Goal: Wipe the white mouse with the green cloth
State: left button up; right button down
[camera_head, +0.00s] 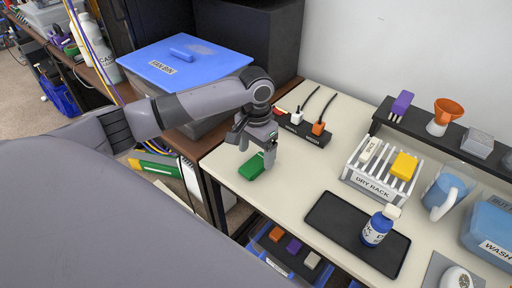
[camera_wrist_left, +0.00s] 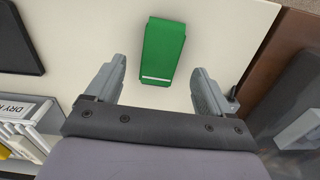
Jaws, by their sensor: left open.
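The green cloth (camera_head: 251,168) is a folded block lying on the left end of the pale table. It also shows in the left wrist view (camera_wrist_left: 164,50), with a white stripe on its near edge. My left gripper (camera_head: 255,153) is above the cloth, pointing down. In the left wrist view my left gripper (camera_wrist_left: 157,72) is open, its fingers apart on both sides of the cloth's near end, with nothing held. A white mouse (camera_head: 457,278) is on a grey pad (camera_head: 437,269) at the lower right, cut by the frame's bottom edge. My right gripper is not in view.
A black tray (camera_head: 335,233) with a blue bottle (camera_head: 377,228) lies between cloth and mouse. A white dry rack (camera_head: 372,186) stands behind it. A power strip (camera_head: 304,128) with plugs is behind the cloth. A blue-lidded bin (camera_head: 187,60) is at the left.

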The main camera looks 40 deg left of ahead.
aim_at(256, 163)
pick_arm(q)
jog(key=shift+f, duration=1.45)
jog(key=shift+f, duration=0.1)
jog(key=c, duration=1.1)
jog(key=shift+c, duration=0.6)
